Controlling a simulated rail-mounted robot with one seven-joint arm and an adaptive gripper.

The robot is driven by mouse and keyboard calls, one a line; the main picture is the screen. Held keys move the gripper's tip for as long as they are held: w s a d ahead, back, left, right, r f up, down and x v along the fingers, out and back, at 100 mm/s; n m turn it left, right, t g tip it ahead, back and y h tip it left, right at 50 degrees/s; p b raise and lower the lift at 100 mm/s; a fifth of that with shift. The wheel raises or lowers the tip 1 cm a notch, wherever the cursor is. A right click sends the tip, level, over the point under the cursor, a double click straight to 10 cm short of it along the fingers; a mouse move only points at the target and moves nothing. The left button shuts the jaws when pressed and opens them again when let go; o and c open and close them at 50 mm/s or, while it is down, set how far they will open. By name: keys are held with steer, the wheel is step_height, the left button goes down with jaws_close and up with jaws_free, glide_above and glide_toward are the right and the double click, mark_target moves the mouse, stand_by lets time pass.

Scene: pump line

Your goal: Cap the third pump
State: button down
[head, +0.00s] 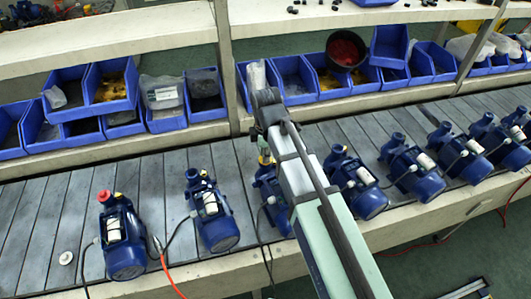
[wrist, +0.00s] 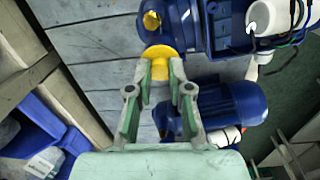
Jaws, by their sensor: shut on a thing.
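A row of blue pumps stands on the slatted line. The third pump from the left (head: 268,188) is partly hidden behind my arm in the head view. In the wrist view its blue body (wrist: 228,28) fills the upper right. My gripper (wrist: 160,72) is shut on a yellow cap (wrist: 160,52), whose wide round top shows between the fingertips. The cap is close beside the pump's upright port (wrist: 152,20), which shows some yellow; whether they touch I cannot tell. The yellow cap also shows in the head view (head: 265,160).
The first pump (head: 122,238) wears a red cap (head: 104,196); the second pump (head: 210,212) stands between it and my arm. A white disc (head: 66,258) lies on the line. More pumps stand right. Blue bins (head: 300,78) line the shelf behind.

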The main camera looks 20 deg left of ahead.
steer(key=shift+f, duration=0.15)
stand_by(0.3)
steer(key=c, duration=1)
jaws_free()
steer(key=shift+s+d+r+p, duration=0.1)
steer(key=shift+s+r+p, duration=0.05)
steer(key=shift+r+p, duration=2.4)
steer(key=shift+r+b, duration=0.45)
steer(key=shift+b, duration=0.05)
steer(key=r, duration=1.2)
steer(key=shift+s+d, duration=0.1)
steer(key=shift+s, duration=0.2)
